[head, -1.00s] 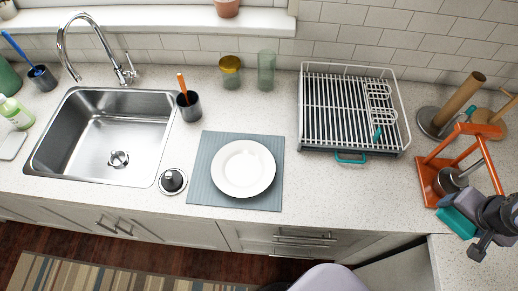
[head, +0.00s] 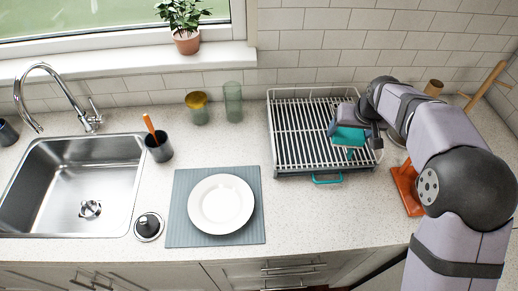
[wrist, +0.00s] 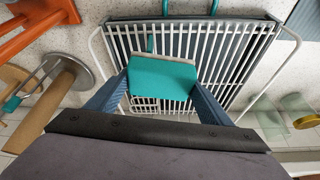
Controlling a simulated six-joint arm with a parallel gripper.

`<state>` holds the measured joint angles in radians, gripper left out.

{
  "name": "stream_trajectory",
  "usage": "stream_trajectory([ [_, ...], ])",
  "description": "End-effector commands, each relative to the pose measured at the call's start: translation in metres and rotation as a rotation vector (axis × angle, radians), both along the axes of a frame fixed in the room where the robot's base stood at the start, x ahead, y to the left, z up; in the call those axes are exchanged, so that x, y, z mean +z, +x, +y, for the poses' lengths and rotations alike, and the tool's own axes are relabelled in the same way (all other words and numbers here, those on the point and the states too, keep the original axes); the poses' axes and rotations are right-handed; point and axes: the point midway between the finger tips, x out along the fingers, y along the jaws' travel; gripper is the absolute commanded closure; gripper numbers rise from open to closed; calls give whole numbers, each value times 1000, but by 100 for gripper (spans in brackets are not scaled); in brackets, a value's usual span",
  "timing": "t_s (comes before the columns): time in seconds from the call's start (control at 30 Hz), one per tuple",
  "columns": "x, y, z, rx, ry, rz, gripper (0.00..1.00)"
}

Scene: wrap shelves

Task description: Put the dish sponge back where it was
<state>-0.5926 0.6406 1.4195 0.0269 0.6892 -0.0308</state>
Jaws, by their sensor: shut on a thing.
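The dish sponge (head: 348,137), a teal block with a greyish edge, is held in my gripper (head: 350,128) above the right part of the white dish rack (head: 290,174). In the wrist view the sponge (wrist: 163,75) sits between the two blue fingers of my gripper (wrist: 155,88), which are shut on it. The rack's white bars (wrist: 215,45) show beyond and below the sponge. I cannot tell whether the sponge touches the rack. My arm hides part of the counter on the right.
A white plate (head: 221,204) lies on a grey-blue mat (head: 185,230) left of the rack. The sink (head: 70,180) is at far left. Glass jars (head: 233,103) stand behind the mat.

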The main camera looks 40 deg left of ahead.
Motion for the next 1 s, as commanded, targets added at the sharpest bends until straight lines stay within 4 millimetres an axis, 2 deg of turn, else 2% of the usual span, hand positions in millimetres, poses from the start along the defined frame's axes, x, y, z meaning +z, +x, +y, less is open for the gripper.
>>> stream_trajectory([
  [0.03, -2, -5, 20, 34, 1, 0, 44],
  [0.27, -2, -38, 105, 180, 5, 3, 44],
  [0.4, -3, -70, 159, 279, 7, 6, 44],
  [0.5, -4, -94, 190, 339, 9, 6, 44],
  [0.8, -7, -161, 256, 489, 11, 9, 44],
  [0.9, -10, -169, 266, 519, 10, 6, 44],
  [1.0, -13, -166, 268, 535, 4, 2, 44],
])
